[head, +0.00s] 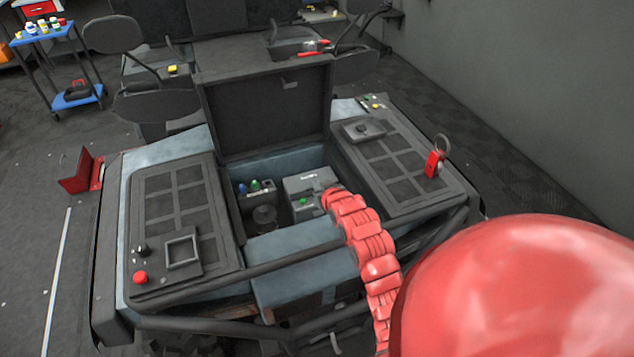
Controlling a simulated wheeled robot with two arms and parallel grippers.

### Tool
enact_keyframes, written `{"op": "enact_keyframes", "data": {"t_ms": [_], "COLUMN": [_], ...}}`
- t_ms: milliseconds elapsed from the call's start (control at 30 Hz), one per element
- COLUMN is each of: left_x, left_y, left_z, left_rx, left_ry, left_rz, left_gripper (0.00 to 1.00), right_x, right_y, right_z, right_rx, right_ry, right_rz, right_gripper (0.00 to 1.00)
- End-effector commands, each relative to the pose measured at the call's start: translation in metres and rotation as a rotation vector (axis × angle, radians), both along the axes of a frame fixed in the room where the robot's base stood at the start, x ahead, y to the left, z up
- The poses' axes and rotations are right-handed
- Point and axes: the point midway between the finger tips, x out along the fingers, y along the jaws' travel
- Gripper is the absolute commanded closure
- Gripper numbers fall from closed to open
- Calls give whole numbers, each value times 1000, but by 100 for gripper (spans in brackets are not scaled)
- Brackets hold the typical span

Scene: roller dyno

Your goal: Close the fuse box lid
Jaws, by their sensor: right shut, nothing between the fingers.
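The fuse box lid (265,108) is a dark flat panel that stands open and upright at the back of the box, with a small latch on its inner face near the top edge. The fuse box (283,242) is an open bay in the middle of the machine, with blue and green knobs and a grey block inside. My right gripper (333,196) is red, comes in from the lower right and is shut and empty. Its tip shows over the right front of the opening, in front of and below the lid. It hides part of the box's right side. My left gripper is out of view.
A ribbed left panel (173,192) with a red button (140,278) and a right panel (395,172) with a red key tag (434,164) flank the box. Dark bars run along the front. Mirror-like arms and a seat stand behind the lid. A blue cart (77,97) is far left.

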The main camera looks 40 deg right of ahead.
Motion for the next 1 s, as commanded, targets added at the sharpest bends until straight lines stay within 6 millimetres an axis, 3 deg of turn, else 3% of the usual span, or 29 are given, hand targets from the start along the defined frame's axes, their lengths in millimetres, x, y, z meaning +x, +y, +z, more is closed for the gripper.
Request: {"op": "enact_keyframes", "data": {"t_ms": [167,433,500,1000], "left_x": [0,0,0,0], "left_y": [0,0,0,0], "left_z": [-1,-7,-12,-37], "left_rx": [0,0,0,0], "left_ry": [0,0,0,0], "left_rz": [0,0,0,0], "left_gripper": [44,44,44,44], "right_x": [2,34,19,-50], "right_y": [0,0,1,18], "right_z": [0,38,33,54], "right_rx": [3,-1,0,0], "right_ry": [6,-6,2,0], "right_rz": [0,3,0,1], "right_gripper": [100,100,100,100]}}
